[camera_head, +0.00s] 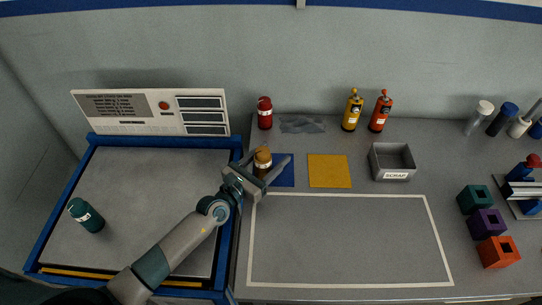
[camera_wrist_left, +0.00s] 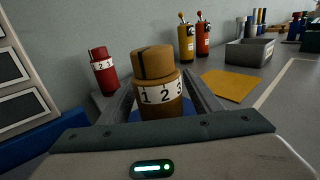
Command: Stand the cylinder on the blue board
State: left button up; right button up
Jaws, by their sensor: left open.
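An orange-brown cylinder (camera_head: 262,157) with a white number band stands upright at the left part of the blue board (camera_head: 284,176). It also shows large and upright in the left wrist view (camera_wrist_left: 157,80), with a bit of blue board beside its base. My left gripper (camera_head: 266,161) is open, with one finger on each side of the cylinder. Whether the fingers touch it cannot be told. The cylinder's base is partly hidden by the gripper. A red cylinder (camera_head: 265,113) stands at the back, and a dark green one (camera_head: 86,215) is on the grey tray at left.
A yellow board (camera_head: 329,171) lies right of the blue one, then a grey scrap box (camera_head: 393,162). Yellow (camera_head: 352,110) and orange-red (camera_head: 380,111) bottles stand at the back wall. Coloured blocks (camera_head: 484,223) stand at right. The white-outlined area (camera_head: 345,240) is clear.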

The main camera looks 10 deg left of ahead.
aim_at(257, 170)
pick_arm(q)
jog(key=shift+r, duration=0.15)
pick_arm(e)
jog(key=shift+r, duration=0.15)
pick_arm(q)
jog(key=b+v, duration=0.1)
jog(key=v, duration=0.5)
jog(key=shift+s+f, duration=0.1)
jog(key=shift+f, duration=0.1)
jog(key=b+v, duration=0.1)
jog(key=v, duration=0.3)
jog(key=shift+s+a+r+b, duration=0.1)
jog(key=shift+s+a+b, duration=0.15)
jog(key=shift+s+b, duration=0.1)
jog(key=shift+s+a+r, duration=0.1)
jog(key=shift+s+a, duration=0.15)
jog(key=shift+s, duration=0.2)
pick_arm(e)
jog(key=w+a+f+t, duration=0.1)
jog(key=w+a, duration=0.1)
jog(key=w, duration=0.4)
jog(key=shift+w+a+t+y, duration=0.2)
jog(key=shift+a+t+y, duration=0.1)
jog(key=shift+t, duration=0.1)
jog(key=shift+f, duration=0.1)
jog(key=shift+d, duration=0.1)
